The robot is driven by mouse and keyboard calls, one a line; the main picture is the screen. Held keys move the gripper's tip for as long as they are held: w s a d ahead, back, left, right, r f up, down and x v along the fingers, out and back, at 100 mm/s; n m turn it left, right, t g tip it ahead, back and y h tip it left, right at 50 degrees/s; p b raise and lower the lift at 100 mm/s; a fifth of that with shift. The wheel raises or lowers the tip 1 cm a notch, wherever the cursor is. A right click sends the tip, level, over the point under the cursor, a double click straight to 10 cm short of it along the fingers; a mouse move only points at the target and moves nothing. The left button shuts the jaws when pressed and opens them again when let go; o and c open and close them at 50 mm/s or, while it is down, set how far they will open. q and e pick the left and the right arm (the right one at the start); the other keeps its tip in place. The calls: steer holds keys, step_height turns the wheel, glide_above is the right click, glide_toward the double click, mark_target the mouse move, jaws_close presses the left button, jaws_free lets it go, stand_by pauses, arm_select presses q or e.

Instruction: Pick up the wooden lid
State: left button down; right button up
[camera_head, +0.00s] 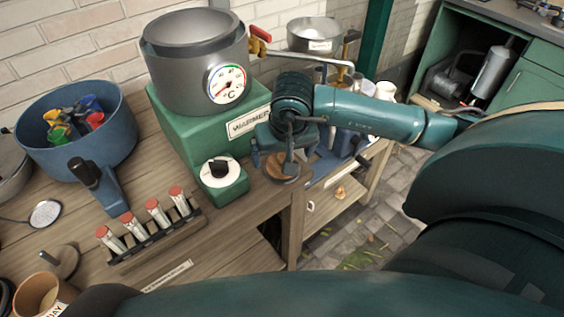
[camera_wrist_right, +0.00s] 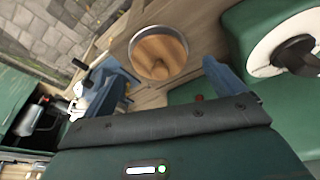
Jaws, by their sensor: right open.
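A round brown wooden piece (camera_head: 283,167), which looks like the wooden lid, sits near the bench's front edge, partly hidden by my right gripper (camera_head: 284,156). In the right wrist view it shows as a wooden disc (camera_wrist_right: 158,52) inside a grey rim; whether it is a lid or the inside of a cup is hard to tell. My right gripper (camera_wrist_right: 168,78) is open and empty, with its blue fingers apart and the disc beyond them. My left gripper is not in view.
A green warmer (camera_head: 205,130) with a grey pot (camera_head: 190,75) and a dial knob (camera_head: 221,172) stands close left of my right gripper. A rack of red-capped tubes (camera_head: 150,240) and a blue pan (camera_head: 75,135) are farther left. The bench ends just right of the gripper.

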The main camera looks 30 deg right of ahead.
steer(key=shift+x, duration=1.2)
steer(key=c, duration=1)
